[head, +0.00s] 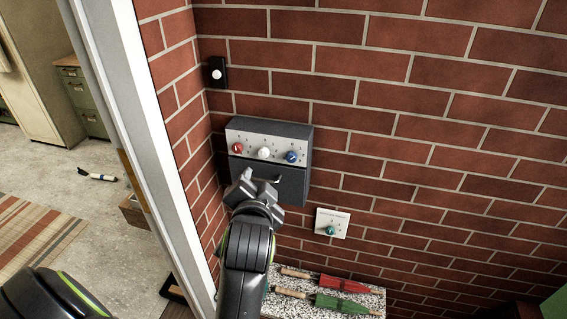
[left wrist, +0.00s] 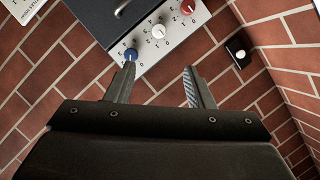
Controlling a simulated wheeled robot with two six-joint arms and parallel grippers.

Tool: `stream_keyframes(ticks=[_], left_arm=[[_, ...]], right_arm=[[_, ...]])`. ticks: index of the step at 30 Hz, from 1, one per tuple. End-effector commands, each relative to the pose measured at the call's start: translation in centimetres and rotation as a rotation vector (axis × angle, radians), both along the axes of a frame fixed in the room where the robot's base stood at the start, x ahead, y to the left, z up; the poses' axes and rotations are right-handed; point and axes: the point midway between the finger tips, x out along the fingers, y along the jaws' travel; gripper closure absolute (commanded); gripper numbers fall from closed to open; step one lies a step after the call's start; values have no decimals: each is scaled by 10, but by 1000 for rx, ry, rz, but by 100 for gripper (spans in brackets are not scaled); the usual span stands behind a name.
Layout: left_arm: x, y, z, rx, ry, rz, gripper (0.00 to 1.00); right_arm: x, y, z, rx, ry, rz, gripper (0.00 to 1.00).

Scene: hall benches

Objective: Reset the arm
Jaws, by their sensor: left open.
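My left gripper (head: 262,187) is open and empty in front of a dark wall box on the brick wall. In the left wrist view its two fingers (left wrist: 160,88) stand apart with nothing between them. The dark box (head: 292,133) has a pale panel with a red knob (head: 238,148), a white knob (head: 264,153) and a blue knob (head: 291,157). The blue knob also shows in the left wrist view (left wrist: 130,55), just beyond one fingertip; I cannot tell whether they touch. My right gripper does not show.
A white plate with a green knob (head: 331,229) is on the wall to the right. A white door frame (head: 163,150) stands at left. A black switch (head: 217,72) is above.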

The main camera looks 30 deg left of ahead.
Motion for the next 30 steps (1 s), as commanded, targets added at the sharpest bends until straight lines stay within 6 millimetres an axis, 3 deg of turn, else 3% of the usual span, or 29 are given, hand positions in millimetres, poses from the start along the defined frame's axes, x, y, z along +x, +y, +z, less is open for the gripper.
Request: stream_keyframes(ticks=[7, 11, 16, 20, 26, 30], left_arm=[[4, -1, -8, -1, 12, -8, 52], [21, -8, -48, -9, 64, -44, 52], [46, -23, -149, -58, 184, -118, 52], [47, -31, -238, -124, 283, -161, 52], [14, -37, -377, -256, 435, -179, 52], [-34, -35, -471, -361, 541, -155, 52]], right_arm=[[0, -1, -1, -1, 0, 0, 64], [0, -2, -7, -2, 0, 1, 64], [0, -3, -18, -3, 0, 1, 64], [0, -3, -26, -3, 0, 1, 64], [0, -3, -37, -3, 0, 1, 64], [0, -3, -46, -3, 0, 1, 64]])
